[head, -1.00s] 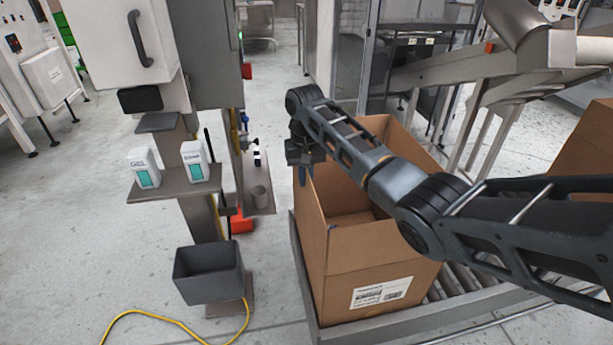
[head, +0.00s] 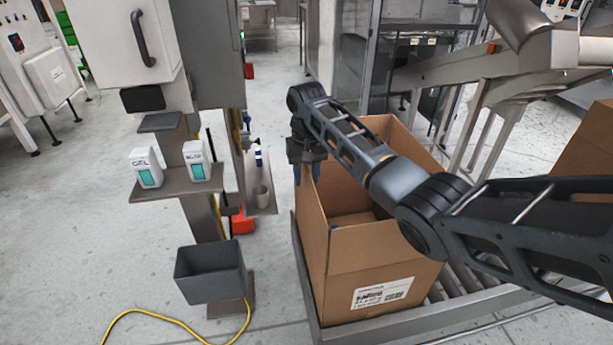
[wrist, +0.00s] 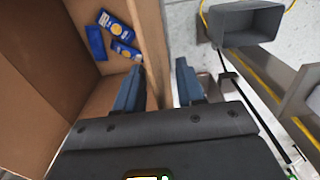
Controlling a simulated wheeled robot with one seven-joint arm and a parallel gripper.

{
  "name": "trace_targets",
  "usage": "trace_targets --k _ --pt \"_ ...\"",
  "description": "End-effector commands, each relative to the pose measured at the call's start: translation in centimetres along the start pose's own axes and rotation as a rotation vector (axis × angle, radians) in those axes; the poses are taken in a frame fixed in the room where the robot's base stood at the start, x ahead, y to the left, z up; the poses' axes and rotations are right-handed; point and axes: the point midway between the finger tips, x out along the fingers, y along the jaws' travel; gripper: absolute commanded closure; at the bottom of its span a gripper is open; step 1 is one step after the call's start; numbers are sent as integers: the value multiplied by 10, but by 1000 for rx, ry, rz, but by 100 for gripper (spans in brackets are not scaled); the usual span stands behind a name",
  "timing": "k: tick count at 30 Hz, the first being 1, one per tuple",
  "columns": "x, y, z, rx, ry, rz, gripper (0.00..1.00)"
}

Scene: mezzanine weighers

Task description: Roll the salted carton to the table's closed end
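An open-topped brown carton (head: 368,264) with a white printed label (head: 382,294) stands on a roller table (head: 456,284). The label is too small to read for certain. Blue packets (wrist: 122,50) lie on the carton's floor in the wrist view. My gripper (head: 306,173) is at the carton's left wall, near its top edge. In the wrist view the gripper's blue fingers (wrist: 160,88) are apart, one inside the carton and one outside, with the wall (wrist: 153,45) between them. A gap shows beside the outer finger.
A second carton (head: 588,160) shows at the right edge. Left of the table stands a column with a shelf of two dispensers (head: 176,184) and a grey bin (head: 210,272). A yellow cable (head: 170,318) lies on the floor. A metal chute (head: 470,65) stands behind. Open floor lies at left.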

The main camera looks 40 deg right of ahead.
Motion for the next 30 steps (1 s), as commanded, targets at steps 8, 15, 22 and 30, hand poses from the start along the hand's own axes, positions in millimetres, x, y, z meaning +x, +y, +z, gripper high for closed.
trace_targets --k 8,15,22,30 --pt "-43 0 -1 0 4 -1 61" --pt "-69 0 0 0 2 0 61" --pt "-73 0 0 0 1 0 61" --pt "-72 0 0 0 1 0 61"
